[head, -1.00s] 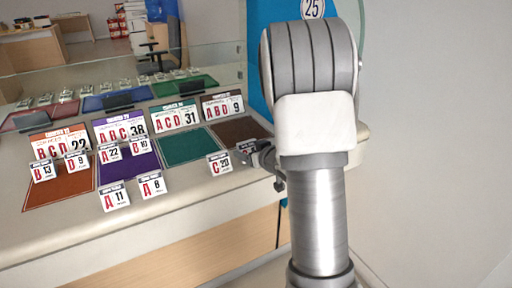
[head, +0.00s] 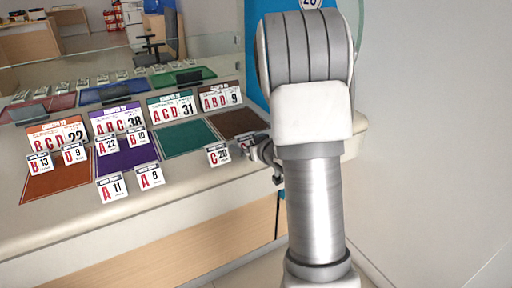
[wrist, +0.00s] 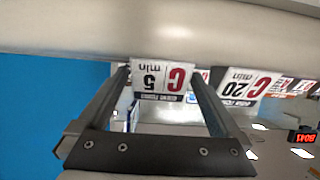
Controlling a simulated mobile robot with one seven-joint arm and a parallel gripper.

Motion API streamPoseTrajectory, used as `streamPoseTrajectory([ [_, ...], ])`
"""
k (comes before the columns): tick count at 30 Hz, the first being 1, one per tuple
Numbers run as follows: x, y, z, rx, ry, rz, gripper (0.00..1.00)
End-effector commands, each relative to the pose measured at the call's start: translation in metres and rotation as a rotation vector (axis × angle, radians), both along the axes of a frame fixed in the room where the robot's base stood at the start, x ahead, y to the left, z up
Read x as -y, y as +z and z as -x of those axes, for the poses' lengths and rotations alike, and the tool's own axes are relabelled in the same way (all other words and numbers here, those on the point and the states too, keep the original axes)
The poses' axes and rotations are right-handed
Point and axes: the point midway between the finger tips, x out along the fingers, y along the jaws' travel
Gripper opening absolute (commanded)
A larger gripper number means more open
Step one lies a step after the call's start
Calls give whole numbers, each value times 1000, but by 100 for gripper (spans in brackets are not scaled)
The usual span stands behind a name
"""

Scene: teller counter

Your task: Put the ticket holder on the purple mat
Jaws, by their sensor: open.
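A small white ticket holder marked C 5 (wrist: 163,78) shows between the fingertips of my gripper (wrist: 160,72) in the wrist view, where it appears inverted. The fingers are open on either side of it; contact cannot be told. In the head view my gripper (head: 264,152) is at the counter's right front, mostly behind my arm, and it largely hides that holder. The purple mat (head: 127,158) lies left of my gripper, between the orange and green mats. Small holders A 22 and B 10 stand at its back, A 11 and A 8 at its front edge.
Holder C 20 (head: 218,154) stands just left of my gripper; it also shows in the wrist view (wrist: 240,84). The green mat (head: 187,138) is clear. Large signs (head: 172,107) line the mats' back edge. Orange mat (head: 58,182) has B 13 and D 9 at its back.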

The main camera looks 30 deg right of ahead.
Motion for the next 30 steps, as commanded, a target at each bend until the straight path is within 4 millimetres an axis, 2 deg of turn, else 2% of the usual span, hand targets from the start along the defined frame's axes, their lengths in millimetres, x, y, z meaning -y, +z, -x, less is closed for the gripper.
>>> streamPoseTrajectory([
  [2, 0, 2, 2, -1, 0, 0, 100],
  [5, 1, 11, 19, 0, -3, -1, 100],
  [21, 6, 59, 143, 1, -7, -1, 100],
  [23, 5, 51, 142, 6, 4, -1, 100],
  [30, 4, 55, 150, 6, 10, -4, 100],
])
